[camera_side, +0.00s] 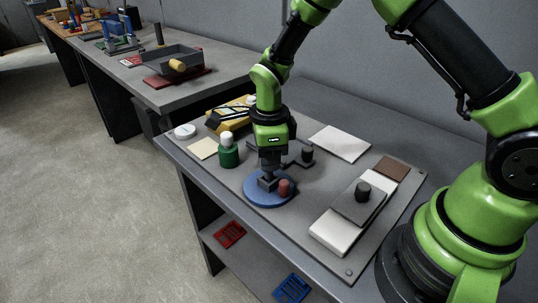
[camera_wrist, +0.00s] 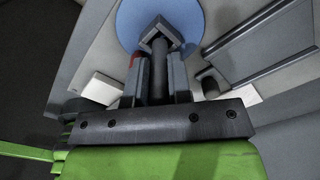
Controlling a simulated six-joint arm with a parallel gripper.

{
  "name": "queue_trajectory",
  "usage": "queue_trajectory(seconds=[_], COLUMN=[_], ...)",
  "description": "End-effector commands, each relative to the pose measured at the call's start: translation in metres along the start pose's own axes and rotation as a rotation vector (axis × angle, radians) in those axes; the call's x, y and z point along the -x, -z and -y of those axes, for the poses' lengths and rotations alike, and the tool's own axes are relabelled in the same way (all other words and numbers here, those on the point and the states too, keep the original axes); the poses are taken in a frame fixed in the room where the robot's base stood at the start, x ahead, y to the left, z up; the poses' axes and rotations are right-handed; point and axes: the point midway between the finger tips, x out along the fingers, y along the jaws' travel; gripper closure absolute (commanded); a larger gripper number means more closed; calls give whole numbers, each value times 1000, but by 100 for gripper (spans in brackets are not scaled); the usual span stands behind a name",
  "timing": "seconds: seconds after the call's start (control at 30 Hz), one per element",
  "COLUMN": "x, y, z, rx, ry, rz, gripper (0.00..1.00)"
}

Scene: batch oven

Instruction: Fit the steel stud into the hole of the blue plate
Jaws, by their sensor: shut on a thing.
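The blue plate (camera_side: 252,194) is a round disc lying on the grey work table, and it also shows at the top of the wrist view (camera_wrist: 188,14). My gripper (camera_side: 267,181) points down over the middle of the plate. In the wrist view my gripper (camera_wrist: 158,62) is shut on a grey piece between its fingers, which looks to be the steel stud. A reddish-brown knob (camera_side: 285,187) stands on the plate, right beside the fingers.
A green bottle with a white cap (camera_side: 228,155) stands left of the plate. A dark cylinder (camera_side: 307,155) is behind right. A white block with a grey slab and dark knob (camera_side: 332,233) lies right. A white sheet (camera_side: 340,142) and brown square (camera_side: 391,168) lie farther back.

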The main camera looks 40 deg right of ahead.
Motion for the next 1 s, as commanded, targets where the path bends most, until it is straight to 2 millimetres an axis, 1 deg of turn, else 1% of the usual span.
queue_trajectory(seconds=[1.0], x=[-12], y=[0], z=[0], rx=[-1], ry=[1], rz=[1], gripper=[100])
